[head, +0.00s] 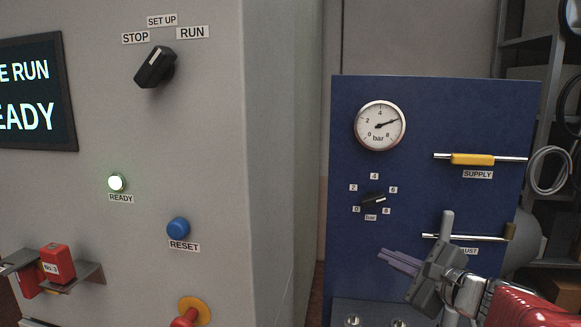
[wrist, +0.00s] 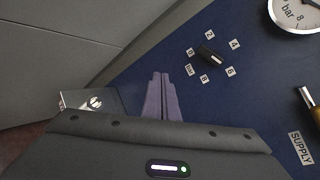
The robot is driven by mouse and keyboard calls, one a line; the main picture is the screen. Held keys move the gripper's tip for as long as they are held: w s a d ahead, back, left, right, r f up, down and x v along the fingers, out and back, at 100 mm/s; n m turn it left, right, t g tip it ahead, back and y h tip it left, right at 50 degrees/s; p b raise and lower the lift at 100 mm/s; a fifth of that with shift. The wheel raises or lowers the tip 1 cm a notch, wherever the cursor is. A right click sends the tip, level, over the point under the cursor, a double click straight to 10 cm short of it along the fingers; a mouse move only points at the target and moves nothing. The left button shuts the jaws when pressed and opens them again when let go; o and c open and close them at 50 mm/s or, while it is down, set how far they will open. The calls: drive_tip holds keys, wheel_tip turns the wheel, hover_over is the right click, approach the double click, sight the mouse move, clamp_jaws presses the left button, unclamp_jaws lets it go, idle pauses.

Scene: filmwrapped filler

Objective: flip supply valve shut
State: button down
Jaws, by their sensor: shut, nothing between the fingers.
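The supply valve's yellow handle (head: 472,159) lies horizontal, in line with its bright pipe, on the blue panel (head: 430,115) above the SUPPLY label (head: 478,174). In the wrist view a bit of the pipe and handle (wrist: 314,110) shows at the right edge, beside the SUPPLY label. My gripper (head: 384,254) is shut and empty, below and left of the supply valve, in front of the lower part of the panel. Its fingers (wrist: 161,76) lie together in the wrist view, apart from the handle.
A round gauge (head: 380,125) and a black bar knob (head: 373,200) sit on the panel. A lower pipe (head: 480,237), its label partly hidden behind my gripper, runs below the supply valve. The grey cabinet (head: 215,130) stands left; a shelf (head: 520,45) stands right.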

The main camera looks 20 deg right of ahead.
sight(472, 160)
drive_tip(key=s+d+r+m+t+h, duration=0.1)
drive_tip(key=s+d+r+m+h, duration=0.2)
drive_tip(key=d+m, duration=0.2)
drive_tip(key=s+d+r+m+h, duration=0.3)
drive_tip(key=d+m+h, duration=0.1)
drive_tip(key=d, duration=0.4)
drive_tip(key=s+d+r+m+t+h, duration=0.1)
drive_tip(key=s+d+r+m+h, duration=0.2)
drive_tip(key=d+m, duration=0.3)
drive_tip(key=shift+s+d+t+h, duration=0.25)
drive_tip(key=shift+s+t+h, duration=0.05)
drive_tip(key=shift+h, duration=0.3)
drive_tip(key=shift+w, duration=0.1)
drive_tip(key=shift+w+d+r, duration=0.8)
drive_tip(key=shift+w+r, duration=0.3)
drive_tip(key=shift+w, duration=0.25)
drive_tip(key=shift+w+d+r, duration=0.75)
drive_tip(key=shift+w+r, duration=0.3)
drive_tip(key=shift+w, duration=0.35)
drive_tip(key=shift+w+d+r, duration=0.8)
drive_tip(key=shift+w+r, duration=0.3)
drive_tip(key=shift+w, duration=0.25)
